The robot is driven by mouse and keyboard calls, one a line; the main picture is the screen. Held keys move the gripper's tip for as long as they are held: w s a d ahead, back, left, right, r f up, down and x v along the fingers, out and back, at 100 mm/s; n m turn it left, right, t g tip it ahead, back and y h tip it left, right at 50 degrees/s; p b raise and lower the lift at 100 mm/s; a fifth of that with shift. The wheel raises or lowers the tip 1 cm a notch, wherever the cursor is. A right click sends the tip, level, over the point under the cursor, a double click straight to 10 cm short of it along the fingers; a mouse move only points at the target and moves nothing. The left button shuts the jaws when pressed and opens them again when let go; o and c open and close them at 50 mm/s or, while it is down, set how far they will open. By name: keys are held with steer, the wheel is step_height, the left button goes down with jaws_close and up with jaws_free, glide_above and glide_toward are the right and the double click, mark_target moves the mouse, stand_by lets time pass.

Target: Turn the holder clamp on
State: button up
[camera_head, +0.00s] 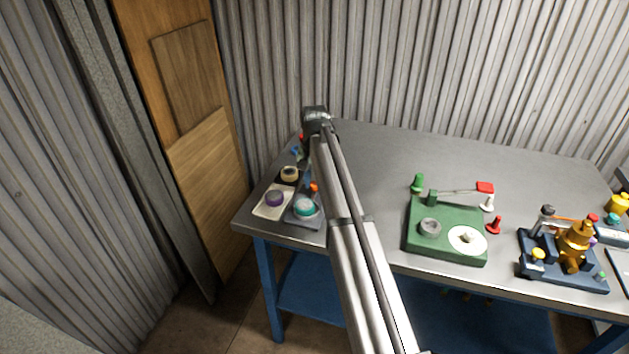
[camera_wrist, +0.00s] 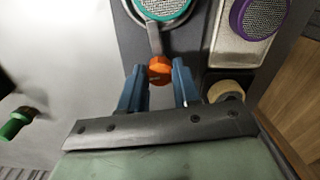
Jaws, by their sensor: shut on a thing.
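The holder clamp shows in the wrist view as a grey lever (camera_wrist: 155,40) with an orange knob (camera_wrist: 160,71) at its end. The lever runs up to a round holder with a teal mesh-topped disc (camera_wrist: 160,8). My gripper (camera_wrist: 160,78) has its two blue fingers on either side of the orange knob, shut on it. In the head view the orange knob (camera_head: 314,188) and the teal piece (camera_head: 305,207) show at the table's left end. My arm hides part of this area there, and my fingertips are not clear in that view.
A purple mesh-topped piece (camera_wrist: 238,18) on a pale plate stands beside the holder, with a tan ring (camera_wrist: 226,91) close by. On the table (camera_head: 370,150), a green base (camera_head: 445,250) and a dark blue fixture (camera_head: 560,270) stand to the right. The back middle is clear.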

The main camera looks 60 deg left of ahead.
mark_target(314, 183)
steer(key=o, duration=1.1)
steer(key=shift+c, duration=0.2)
steer(key=shift+r, duration=0.1)
step_height(314, 183, up, 14)
steer(key=shift+f, duration=0.2)
